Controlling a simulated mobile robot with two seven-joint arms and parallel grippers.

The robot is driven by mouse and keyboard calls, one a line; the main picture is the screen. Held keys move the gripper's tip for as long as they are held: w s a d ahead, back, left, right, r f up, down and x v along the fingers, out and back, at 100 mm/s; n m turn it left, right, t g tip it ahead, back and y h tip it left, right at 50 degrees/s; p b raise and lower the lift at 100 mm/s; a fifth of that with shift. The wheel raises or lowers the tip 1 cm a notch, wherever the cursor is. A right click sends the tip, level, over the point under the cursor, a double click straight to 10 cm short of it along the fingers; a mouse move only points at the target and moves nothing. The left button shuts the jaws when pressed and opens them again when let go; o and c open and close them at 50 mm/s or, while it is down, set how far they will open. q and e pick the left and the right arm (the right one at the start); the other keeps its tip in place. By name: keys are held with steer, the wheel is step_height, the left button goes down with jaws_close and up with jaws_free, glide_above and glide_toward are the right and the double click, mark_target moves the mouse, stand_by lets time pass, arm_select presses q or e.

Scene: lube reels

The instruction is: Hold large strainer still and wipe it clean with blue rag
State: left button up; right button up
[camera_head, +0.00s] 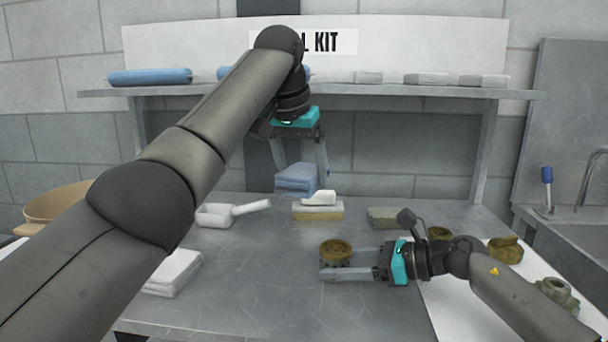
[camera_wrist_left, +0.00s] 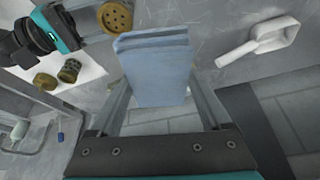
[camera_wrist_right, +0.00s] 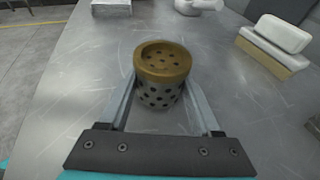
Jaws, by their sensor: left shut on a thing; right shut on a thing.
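The large strainer (camera_head: 336,250) is a perforated metal cup with a brown, dirty-looking rim, upright on the metal table. My right gripper (camera_head: 350,264) is shut on it from the right; the right wrist view shows the strainer (camera_wrist_right: 161,75) between both fingers. The blue rag (camera_head: 297,178) is folded and held in my left gripper (camera_head: 308,160), above the back of the table and away from the strainer. The left wrist view shows the rag (camera_wrist_left: 156,70) between the fingers, with the strainer (camera_wrist_left: 115,17) beyond it.
Folded white cloths (camera_head: 173,272) lie at left. Brown fittings (camera_head: 506,249) stand on a white mat at right. A shelf (camera_head: 300,90) runs above. Front table is clear.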

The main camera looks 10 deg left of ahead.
mark_target(326, 242)
arm_select(q)
steer(key=shift+d, duration=0.1)
steer(key=shift+d+f, duration=0.1)
steer(key=shift+d, duration=0.1)
steer(key=s+d+f, duration=0.2)
steer(key=d+f, duration=0.1)
steer(key=shift+s+d+f, duration=0.25)
steer(key=shift+s, duration=0.05)
steer(key=shift+s+d+f, duration=0.1)
steer(key=shift+f, duration=2.7)
steer(key=shift+f, duration=0.4)
